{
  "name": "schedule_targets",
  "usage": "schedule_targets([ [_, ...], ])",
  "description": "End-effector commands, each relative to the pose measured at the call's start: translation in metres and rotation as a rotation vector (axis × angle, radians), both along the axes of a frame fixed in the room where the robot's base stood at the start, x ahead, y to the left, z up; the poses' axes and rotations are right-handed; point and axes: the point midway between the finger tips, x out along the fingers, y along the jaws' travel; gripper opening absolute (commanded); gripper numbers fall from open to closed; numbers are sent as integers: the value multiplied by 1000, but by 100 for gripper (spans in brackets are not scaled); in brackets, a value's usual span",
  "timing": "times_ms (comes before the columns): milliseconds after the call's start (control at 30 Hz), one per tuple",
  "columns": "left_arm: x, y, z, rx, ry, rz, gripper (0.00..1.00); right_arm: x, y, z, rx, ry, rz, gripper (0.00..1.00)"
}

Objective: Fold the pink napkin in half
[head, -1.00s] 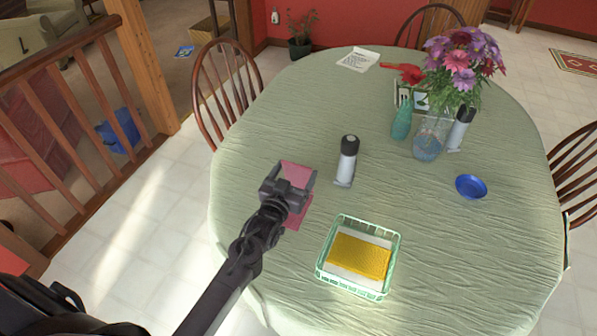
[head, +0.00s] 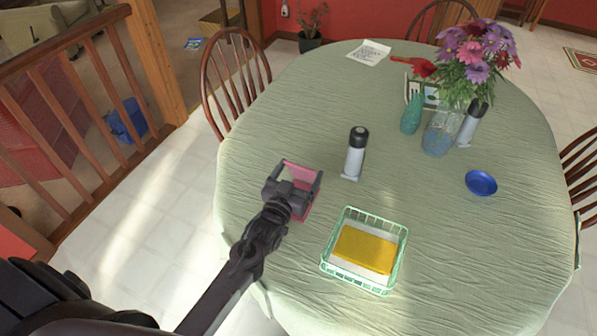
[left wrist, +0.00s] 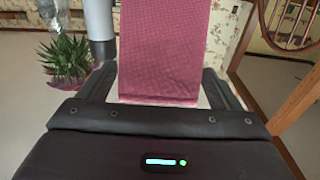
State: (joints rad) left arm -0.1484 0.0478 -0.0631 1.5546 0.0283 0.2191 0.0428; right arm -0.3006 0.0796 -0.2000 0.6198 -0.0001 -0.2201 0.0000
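The pink napkin (head: 304,173) is at the near left of the round table, partly hidden by my left gripper (head: 294,180). My left gripper is over it with its two fingers spread wide apart. In the left wrist view the napkin (left wrist: 165,45) shows as a flat, patterned pink strip between the spread fingers (left wrist: 162,75), its near edge close to the palm. I cannot tell whether the fingers touch its sides, or whether it is raised off the cloth. My right gripper is not in view.
On the green-covered table (head: 270,130), a green basket (head: 352,281) with a yellow item is right of my gripper. A black-topped shaker (head: 355,155) stands close by on the right. A blue bowl (head: 481,183) and flower vase (head: 440,135) are farther right. The table's left part is clear.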

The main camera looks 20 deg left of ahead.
Motion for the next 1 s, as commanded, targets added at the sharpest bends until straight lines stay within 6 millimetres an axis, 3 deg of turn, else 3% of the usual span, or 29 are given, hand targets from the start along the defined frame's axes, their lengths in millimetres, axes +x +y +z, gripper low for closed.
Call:
schedule_targets([
  [100,0,0,1,0,-2,0,100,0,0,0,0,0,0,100],
  [367,-2,0,1,0,-5,0,100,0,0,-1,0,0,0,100],
  [800,-65,3,-5,1,-2,0,100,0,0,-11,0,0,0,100],
  [1000,-77,4,-4,0,-3,0,100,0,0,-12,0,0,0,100],
])
